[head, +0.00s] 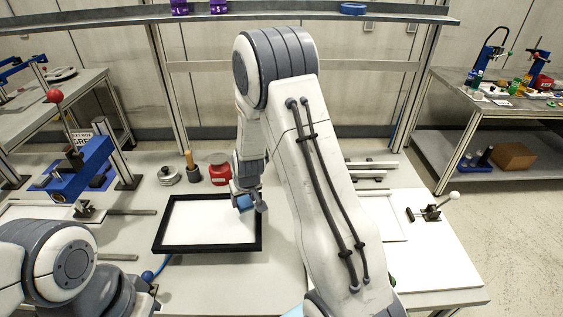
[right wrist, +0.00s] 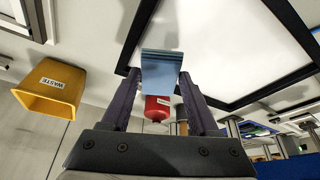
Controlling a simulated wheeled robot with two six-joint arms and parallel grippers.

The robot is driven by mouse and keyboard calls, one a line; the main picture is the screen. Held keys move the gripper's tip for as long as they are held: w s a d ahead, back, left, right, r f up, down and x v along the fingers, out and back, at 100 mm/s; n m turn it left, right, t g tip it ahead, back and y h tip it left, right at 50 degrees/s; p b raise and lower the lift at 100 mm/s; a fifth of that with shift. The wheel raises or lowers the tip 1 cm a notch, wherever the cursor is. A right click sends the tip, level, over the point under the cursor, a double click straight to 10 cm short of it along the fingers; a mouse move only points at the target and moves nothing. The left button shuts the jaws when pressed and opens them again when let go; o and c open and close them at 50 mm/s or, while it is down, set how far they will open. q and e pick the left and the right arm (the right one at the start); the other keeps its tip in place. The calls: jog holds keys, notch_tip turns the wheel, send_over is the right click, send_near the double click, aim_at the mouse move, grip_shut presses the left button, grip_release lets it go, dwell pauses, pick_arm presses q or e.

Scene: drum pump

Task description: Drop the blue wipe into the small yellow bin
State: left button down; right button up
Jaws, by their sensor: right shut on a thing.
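The blue wipe (head: 244,202) is held by my right gripper (head: 250,199) above the right part of the black-framed white tray. In the right wrist view, the wipe (right wrist: 160,72) is a folded blue piece between the two dark fingers of the gripper (right wrist: 158,85), which are shut on it. The small yellow bin (right wrist: 52,93), labelled WASTE, shows at the left of the right wrist view, apart from the gripper and wipe. I do not see the bin in the head view, where my right arm covers part of the bench. My left gripper is not in view.
The black-framed tray (head: 157,240) lies on the bench. A red container (head: 219,171), a wooden-handled tool (head: 192,168) and a metal fitting (head: 168,174) stand behind it. A blue fixture (head: 82,170) is at left, a toggle clamp (head: 432,212) at right. A shelf (head: 270,18) spans the back.

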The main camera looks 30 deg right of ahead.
jog(key=w+d+r+m+h+p, duration=0.15)
jog(key=w+d, duration=0.25)
jog(key=d, duration=0.5)
jog(key=w+d+r+m+p, duration=0.15)
jog(key=w+d, duration=0.25)
jog(key=d, duration=0.6)
jog(key=w+d+r+m+p, duration=0.1)
jog(key=w+d+r+p, duration=0.2)
jog(key=d, duration=0.6)
notch_tip(320, 180, down, 6)
jog(key=w+b, duration=0.1)
jog(key=b, duration=0.2)
jog(key=shift+d, duration=0.3)
jog(key=shift+f, duration=0.1)
jog(key=o, duration=1.4)
